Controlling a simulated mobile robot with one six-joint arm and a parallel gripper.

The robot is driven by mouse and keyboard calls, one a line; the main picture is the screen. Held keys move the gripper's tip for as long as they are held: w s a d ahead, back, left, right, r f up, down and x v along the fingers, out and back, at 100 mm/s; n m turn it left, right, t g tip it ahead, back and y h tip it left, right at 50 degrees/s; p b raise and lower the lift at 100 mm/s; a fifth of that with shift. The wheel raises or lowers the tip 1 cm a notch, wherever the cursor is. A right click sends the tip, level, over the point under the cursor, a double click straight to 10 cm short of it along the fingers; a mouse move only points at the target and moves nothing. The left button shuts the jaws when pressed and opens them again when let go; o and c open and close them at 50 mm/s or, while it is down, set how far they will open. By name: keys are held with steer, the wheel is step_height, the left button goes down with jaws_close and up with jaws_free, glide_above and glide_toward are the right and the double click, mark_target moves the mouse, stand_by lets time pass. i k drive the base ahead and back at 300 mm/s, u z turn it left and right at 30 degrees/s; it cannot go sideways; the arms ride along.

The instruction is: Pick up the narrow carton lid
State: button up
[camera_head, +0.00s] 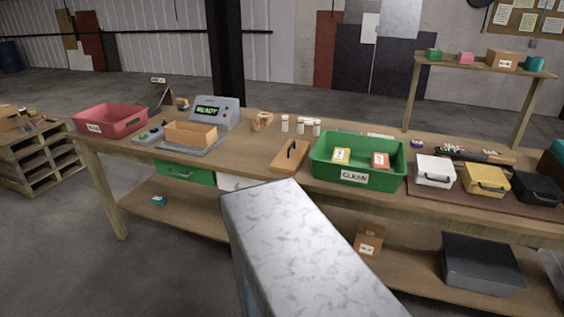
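A narrow flat tan piece with an upright black handle (291,155) lies on the workbench just left of the green bin; it looks like the narrow carton lid. An open tan carton (190,134) sits on a grey platform in front of a device with a lit READY display (211,112). No lid shows on that carton. My gripper is not in view, so its place relative to the lid cannot be told.
A green bin (331,176) labelled CLEAN holds small boxes. A red bin (110,121) stands at the left end. White (435,169), yellow (485,180) and black (538,188) handled boxes stand right. Small white bottles (300,126) stand behind the tan piece.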

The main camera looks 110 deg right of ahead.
mark_target(288, 161)
steer(key=i, duration=0.9)
steer(key=u, duration=1.2)
steer(key=k, duration=0.15)
steer(key=z, duration=3.1)
steer(key=k, duration=0.1)
steer(key=z, duration=1.1)
steer(key=i, duration=0.3)
steer(key=u, duration=0.1)
